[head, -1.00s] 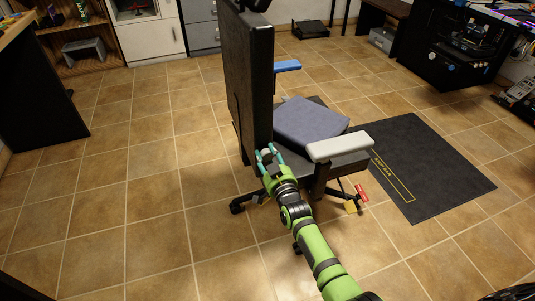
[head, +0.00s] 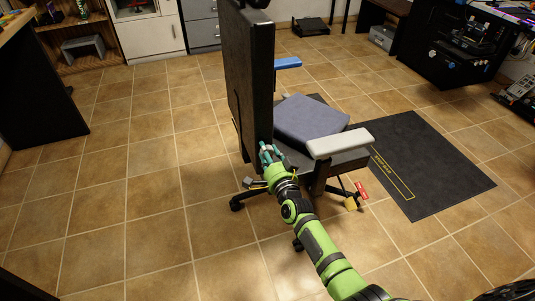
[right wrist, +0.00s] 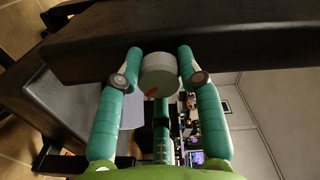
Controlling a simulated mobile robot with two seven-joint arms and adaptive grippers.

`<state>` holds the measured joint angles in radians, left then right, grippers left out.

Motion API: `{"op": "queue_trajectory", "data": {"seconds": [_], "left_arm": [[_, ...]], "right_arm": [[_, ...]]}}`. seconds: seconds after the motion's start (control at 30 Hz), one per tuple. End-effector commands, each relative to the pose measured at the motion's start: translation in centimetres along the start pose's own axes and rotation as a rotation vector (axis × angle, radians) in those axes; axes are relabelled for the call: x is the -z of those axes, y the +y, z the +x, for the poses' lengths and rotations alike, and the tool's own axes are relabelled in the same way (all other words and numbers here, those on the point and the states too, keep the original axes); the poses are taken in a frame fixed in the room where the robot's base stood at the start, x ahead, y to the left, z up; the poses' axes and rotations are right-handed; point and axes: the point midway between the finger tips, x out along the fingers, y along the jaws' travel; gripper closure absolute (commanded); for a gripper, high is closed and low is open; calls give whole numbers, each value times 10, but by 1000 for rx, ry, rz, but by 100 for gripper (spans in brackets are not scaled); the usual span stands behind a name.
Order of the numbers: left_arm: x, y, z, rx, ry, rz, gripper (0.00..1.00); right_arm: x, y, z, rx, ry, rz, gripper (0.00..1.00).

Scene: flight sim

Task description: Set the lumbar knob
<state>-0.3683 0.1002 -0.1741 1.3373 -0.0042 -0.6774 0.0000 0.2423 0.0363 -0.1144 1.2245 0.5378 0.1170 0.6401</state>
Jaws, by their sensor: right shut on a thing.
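The lumbar knob (right wrist: 160,74) is a pale round knob with a red mark on its face, on the side of the dark chair backrest (head: 249,80). My right gripper (head: 268,151) is at the lower side edge of the backrest. In the right wrist view its teal fingers (right wrist: 158,80) lie on both sides of the knob, shut on it. The red mark points toward the lower left there. In the head view the fingers mostly hide the knob. My left gripper is out of view.
The chair has a blue-grey seat cushion (head: 305,118), a light grey armrest (head: 340,142) and a blue armrest (head: 288,63). A dark mat (head: 440,165) lies right. Tiled floor (head: 130,200) is clear at left.

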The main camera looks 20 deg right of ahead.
Motion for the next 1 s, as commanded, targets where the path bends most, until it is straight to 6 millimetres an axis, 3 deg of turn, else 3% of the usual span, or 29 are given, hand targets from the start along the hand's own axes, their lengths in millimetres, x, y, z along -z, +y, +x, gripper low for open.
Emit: {"op": "queue_trajectory", "data": {"seconds": [0.03,0.4,0.97,1.0], "left_arm": [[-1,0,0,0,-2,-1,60],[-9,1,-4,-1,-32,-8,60],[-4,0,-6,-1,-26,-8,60],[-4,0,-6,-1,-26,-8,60]], "right_arm": [[10,-4,3,14,22,30,95],[12,-3,3,15,23,185,95],[12,-3,2,14,22,212,95],[12,-3,2,14,22,212,47]]}}
